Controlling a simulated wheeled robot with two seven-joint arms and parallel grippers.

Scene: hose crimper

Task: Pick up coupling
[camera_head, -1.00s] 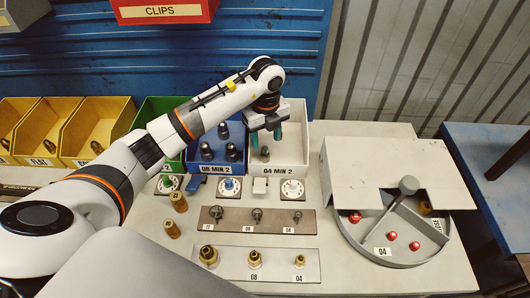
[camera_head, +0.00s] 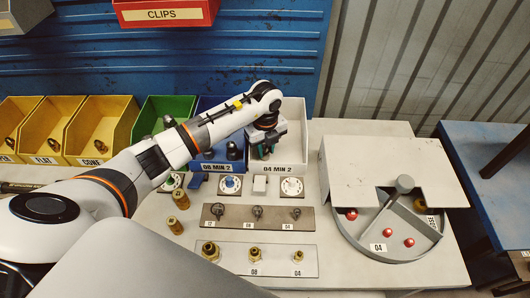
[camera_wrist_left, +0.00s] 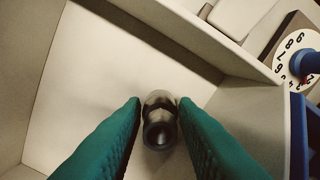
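The coupling (camera_wrist_left: 160,122) is a small dark metal piece with a round open end, in the white bin labelled 04 MIN 2 (camera_head: 290,168). In the left wrist view it sits between the two teal fingers of my left gripper (camera_wrist_left: 160,108), against the pale bin floor. The fingers are apart, one on each side of it, with narrow gaps. In the head view my left gripper (camera_head: 263,153) reaches down into this bin and hides the coupling. My right gripper is not in view.
The blue bin labelled 08 MIN 2 (camera_head: 220,167) stands left of the white bin. Dials (camera_head: 291,187), fitting plates (camera_head: 270,261) and brass pieces (camera_head: 181,199) lie in front. A round tray with red caps (camera_head: 390,234) is at the right.

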